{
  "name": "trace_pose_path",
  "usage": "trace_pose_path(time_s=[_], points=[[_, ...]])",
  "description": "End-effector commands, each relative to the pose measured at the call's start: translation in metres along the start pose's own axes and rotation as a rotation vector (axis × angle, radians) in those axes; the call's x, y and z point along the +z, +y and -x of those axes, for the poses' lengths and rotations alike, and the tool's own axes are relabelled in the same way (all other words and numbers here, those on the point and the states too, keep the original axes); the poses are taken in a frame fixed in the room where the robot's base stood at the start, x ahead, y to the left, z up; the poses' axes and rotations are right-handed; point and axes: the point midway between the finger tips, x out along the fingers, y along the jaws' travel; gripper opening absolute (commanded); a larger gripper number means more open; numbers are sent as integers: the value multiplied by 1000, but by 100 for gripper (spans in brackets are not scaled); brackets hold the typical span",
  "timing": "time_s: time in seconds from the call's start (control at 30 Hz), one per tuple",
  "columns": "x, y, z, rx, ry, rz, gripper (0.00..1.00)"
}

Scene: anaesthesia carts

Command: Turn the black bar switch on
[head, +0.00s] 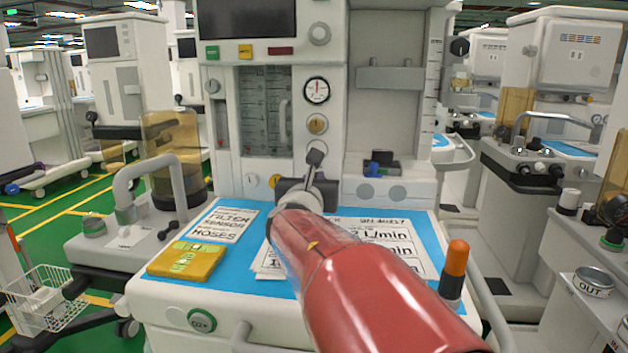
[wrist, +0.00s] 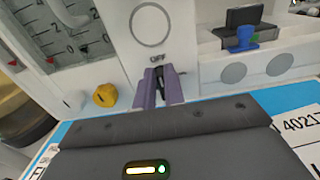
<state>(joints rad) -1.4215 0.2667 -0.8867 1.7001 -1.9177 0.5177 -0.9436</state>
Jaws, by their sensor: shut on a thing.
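The black bar switch (wrist: 159,73) is on the white front panel, just below the printed word OFF in the wrist view. Only a small dark part of it shows between the two purple fingers of my gripper (wrist: 160,85). The fingers are closed around it, one on each side. In the head view my gripper (head: 315,162) reaches the lower middle of the cart's panel, and its fingers hide the switch there. I cannot tell the switch's exact angle.
A yellow knob (wrist: 105,95) sits left of my gripper. A blue clip-like part (wrist: 240,38) is on a ledge at right. Below are the blue work surface (head: 235,265) with printed cards, a yellow packet (head: 186,261) and an orange-topped cylinder (head: 456,262).

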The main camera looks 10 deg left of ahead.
Motion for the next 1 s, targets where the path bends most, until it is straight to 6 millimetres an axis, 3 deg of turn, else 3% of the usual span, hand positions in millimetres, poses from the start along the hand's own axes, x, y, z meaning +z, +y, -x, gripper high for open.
trace_pose_path(time_s=[0.37, 1.0], points=[[-4, -3, 0, -1, 0, -116, 0], [-9, -13, -1, -2, -1, -620, 0]])
